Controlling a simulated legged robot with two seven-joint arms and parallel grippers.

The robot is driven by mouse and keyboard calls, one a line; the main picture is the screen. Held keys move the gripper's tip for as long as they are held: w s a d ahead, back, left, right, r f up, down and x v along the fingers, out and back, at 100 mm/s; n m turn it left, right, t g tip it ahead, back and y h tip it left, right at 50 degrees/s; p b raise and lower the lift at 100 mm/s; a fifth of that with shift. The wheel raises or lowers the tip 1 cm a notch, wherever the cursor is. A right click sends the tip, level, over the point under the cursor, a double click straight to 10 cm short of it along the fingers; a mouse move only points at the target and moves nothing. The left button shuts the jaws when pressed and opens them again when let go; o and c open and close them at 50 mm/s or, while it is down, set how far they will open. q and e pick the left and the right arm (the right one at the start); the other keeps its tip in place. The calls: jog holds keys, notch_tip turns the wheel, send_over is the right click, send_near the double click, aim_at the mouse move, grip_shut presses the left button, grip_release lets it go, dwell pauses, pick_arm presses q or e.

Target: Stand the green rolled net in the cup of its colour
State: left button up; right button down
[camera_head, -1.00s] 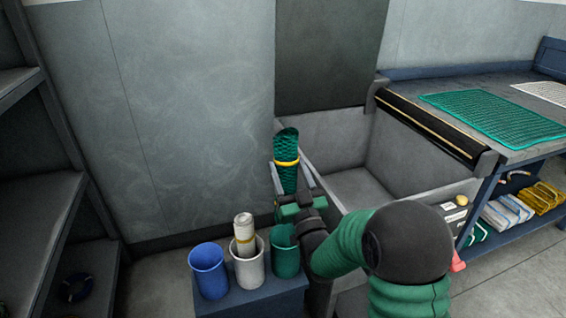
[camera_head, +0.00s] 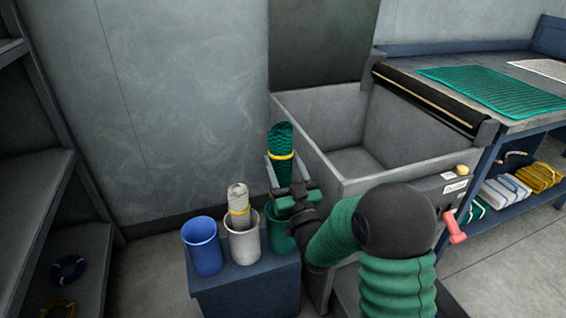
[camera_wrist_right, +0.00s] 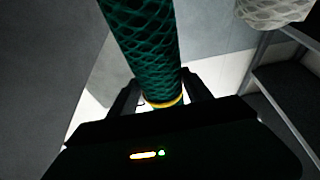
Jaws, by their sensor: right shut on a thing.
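The green rolled net (camera_head: 281,140) with a yellow band stands upright in my right gripper (camera_head: 281,172). The gripper is shut on the net around its banded part. The net also shows in the right wrist view (camera_wrist_right: 146,45), between the fingers (camera_wrist_right: 160,98). The green cup (camera_head: 277,238) stands on the blue stand, below the net and partly hidden by my gripper. The net's lower end is hidden behind the gripper, so I cannot tell whether it is inside the cup. My left gripper is not in view.
A blue cup (camera_head: 203,247) and a white cup (camera_head: 242,243) holding a white rolled net (camera_head: 238,203) stand left of the green cup on the blue stand (camera_head: 246,293). A grey bin (camera_head: 322,182) is close on the right. Dark shelves (camera_head: 40,215) line the left side.

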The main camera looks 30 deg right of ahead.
jog(key=shift+f+b, duration=3.7)
jog(key=shift+f, duration=0.65)
jog(key=shift+c, duration=1.9)
grip_release()
jog(key=shift+f, duration=0.1)
